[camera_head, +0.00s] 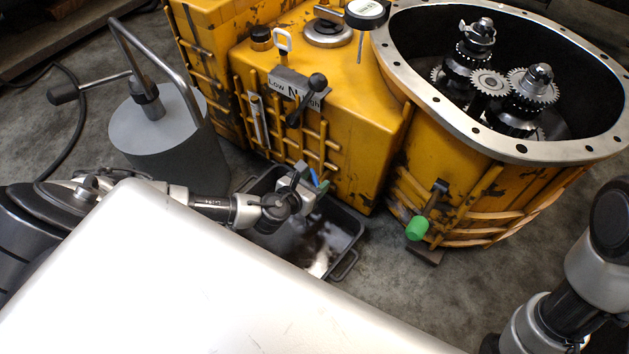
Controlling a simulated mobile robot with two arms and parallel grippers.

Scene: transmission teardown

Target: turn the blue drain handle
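The blue drain handle (315,177) is a small blue lever low on the front of the yellow transmission housing (350,130). My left gripper (304,183) is right at the handle, over the drain tray. From this angle its fingers are small and partly hidden, so I cannot tell whether they are closed on the handle or just beside it. A small green piece shows next to the blue lever. Parts of my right arm show at the right edge, but its gripper is out of view.
A black drain tray (347,240) with dark contents lies on the floor below the handle. A grey cylinder with a bent metal handle (150,135) stands at the left. A green-ended valve (417,228) sticks out at the right. The open housing holds several gears (490,82).

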